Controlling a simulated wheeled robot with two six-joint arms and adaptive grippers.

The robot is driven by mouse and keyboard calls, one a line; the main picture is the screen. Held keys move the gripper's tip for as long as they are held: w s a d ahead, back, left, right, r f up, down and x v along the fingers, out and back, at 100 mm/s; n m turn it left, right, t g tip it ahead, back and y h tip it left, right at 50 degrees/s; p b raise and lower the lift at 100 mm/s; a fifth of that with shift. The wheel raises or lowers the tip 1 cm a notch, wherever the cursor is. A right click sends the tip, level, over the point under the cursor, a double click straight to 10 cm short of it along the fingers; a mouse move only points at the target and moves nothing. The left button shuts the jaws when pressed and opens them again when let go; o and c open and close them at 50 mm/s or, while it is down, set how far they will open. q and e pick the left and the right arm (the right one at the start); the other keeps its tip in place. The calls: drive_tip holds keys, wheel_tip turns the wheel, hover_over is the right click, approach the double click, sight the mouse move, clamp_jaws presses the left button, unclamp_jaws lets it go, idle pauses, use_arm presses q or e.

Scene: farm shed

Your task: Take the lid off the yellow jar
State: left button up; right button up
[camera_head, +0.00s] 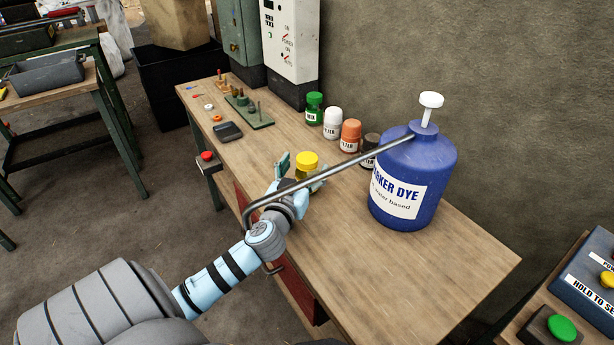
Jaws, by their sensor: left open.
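The yellow jar (306,173) stands upright on the wooden workbench, and its yellow lid (306,160) is on top. My left gripper (302,171) is open at the jar, with one finger on the left side and the other at the lower right. Whether the fingers touch the jar cannot be told. The gripper and wrist hide part of the jar's lower body. My right gripper is not in view.
A large blue dye bottle (418,165) stands to the right, and its long metal spout (320,180) passes in front of my left wrist. Green (314,108), white (332,123), orange (350,135) and dark (370,145) jars line the wall. The bench front right is clear.

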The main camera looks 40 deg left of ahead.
use_arm(q)
drive_tip(key=x, duration=0.2)
drive_tip(key=shift+w+a+f, duration=0.1)
drive_tip(key=shift+w, duration=0.3)
drive_tip(key=shift+s, duration=0.1)
drive_tip(key=c, duration=1.4)
drive_tip(key=shift+c, duration=0.2)
